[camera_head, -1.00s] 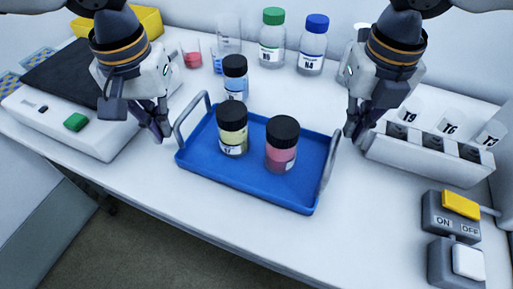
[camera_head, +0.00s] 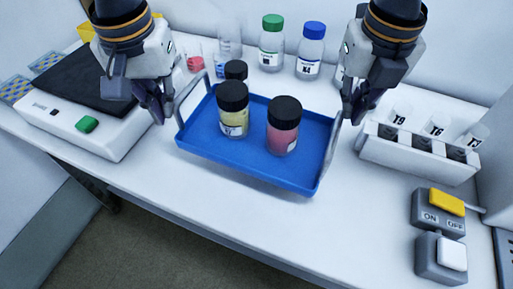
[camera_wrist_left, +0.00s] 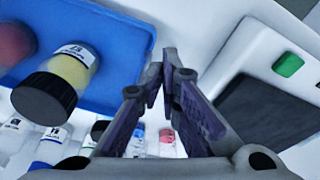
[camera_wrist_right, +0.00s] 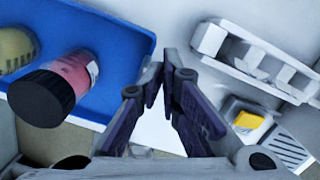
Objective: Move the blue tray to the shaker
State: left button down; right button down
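The blue tray (camera_head: 253,169) is held level just above the bench between my two grippers. A yellow jar (camera_head: 233,118) and a pink jar (camera_head: 284,137), both black-capped, stand upright in it. My left gripper (camera_head: 160,116) is at the tray's left handle and my right gripper (camera_head: 350,114) at its right handle. Both look shut on the handles, though the wrist views do not show the handles between the fingers. The white device with a black top (camera_head: 75,78) and green button, apparently the shaker, is at the left.
A black-capped vial (camera_head: 236,69) stands behind the tray, partly hidden. Green-capped (camera_head: 271,45) and blue-capped (camera_head: 310,52) bottles stand behind. A white tube rack (camera_head: 415,155) and an ON/OFF switch box (camera_head: 438,212) are at the right. The front bench is clear.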

pick_arm(q)
jog(key=shift+s+d, duration=0.15)
jog(key=shift+d, duration=0.25)
jog(key=shift+f, duration=0.1)
pick_arm(e)
jog(key=shift+a+f, duration=0.1)
jog(key=shift+a, duration=0.3)
